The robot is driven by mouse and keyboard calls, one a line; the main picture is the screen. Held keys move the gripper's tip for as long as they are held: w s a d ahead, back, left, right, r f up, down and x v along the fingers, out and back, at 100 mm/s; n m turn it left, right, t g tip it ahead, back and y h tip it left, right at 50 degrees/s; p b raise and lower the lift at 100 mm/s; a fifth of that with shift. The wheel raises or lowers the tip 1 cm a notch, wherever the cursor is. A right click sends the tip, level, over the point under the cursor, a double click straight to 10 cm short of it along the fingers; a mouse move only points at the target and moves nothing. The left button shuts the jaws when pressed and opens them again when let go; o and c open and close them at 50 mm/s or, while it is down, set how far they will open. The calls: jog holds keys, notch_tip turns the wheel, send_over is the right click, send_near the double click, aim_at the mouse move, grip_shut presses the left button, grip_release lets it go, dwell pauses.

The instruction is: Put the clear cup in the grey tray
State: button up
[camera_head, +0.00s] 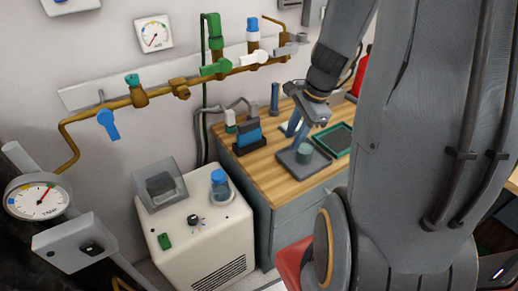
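A grey tray (285,157) lies on the wooden worktop in the middle of the view. A small grey-green cylinder (308,154), which looks like the clear cup, stands within the tray's outline. Whether it rests on the tray floor is too small to tell. My gripper (298,138) reaches down from the upper right, with its fingers just above and left of the cup. The fingers are small and overlap what lies behind them, so I cannot tell whether they are open or touch the cup.
A green-rimmed tray (334,143) lies right of the grey tray. A blue block in a dark holder (248,138) and a blue upright cylinder (274,98) stand at the back left. A white machine (197,232) stands left of the bench. My arm hides the right side.

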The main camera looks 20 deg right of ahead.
jog(key=s+a+r+n+h, duration=0.1)
jog(key=s+a+n, duration=0.1)
jog(key=a+n, duration=0.5)
jog(key=s+a+r+n+h, duration=0.1)
jog(key=s+a+r+n, duration=0.1)
jog(key=a+n, duration=0.5)
jog(key=n, duration=0.5)
jog(key=shift+s+a+r+g, duration=0.3)
jog(key=shift+s+a, duration=0.1)
jog(key=shift+f+b, duration=0.8)
jog(key=shift+f, duration=0.15)
